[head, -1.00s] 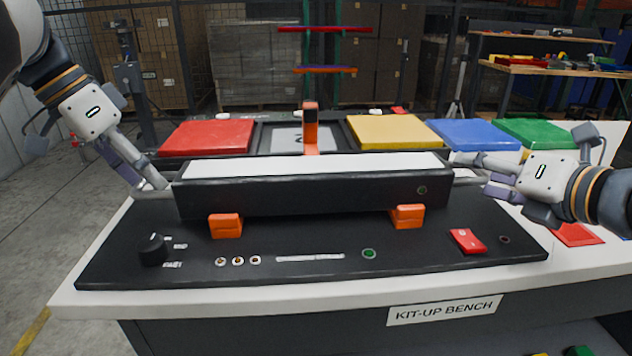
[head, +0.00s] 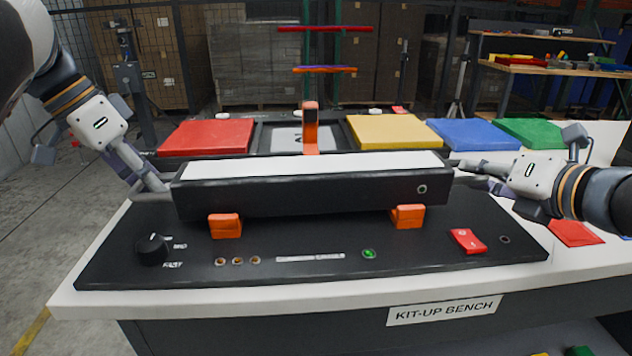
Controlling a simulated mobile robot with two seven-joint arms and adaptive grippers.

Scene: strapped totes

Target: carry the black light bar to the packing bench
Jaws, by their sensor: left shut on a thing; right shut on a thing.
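The black light bar (head: 310,195) with a white top panel sits level at the middle of the head view, just above or on two orange cradles (head: 226,226) on a black control panel. I cannot tell whether it touches them. My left gripper (head: 160,190) is shut on the left end of the bar, where a grey handle shows. My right gripper (head: 462,172) is shut on the right end. The fingertips are partly hidden at both ends. Which bench is the packing bench is not clear; the bench here is labelled "KIT-UP BENCH" (head: 445,310).
An orange upright post (head: 310,130) stands just behind the bar. Red (head: 207,136), yellow (head: 393,132), blue (head: 474,134) and green (head: 540,133) pads lie behind it. A wooden-topped bench (head: 560,68) with small items stands at the back right. Grey floor is open at left.

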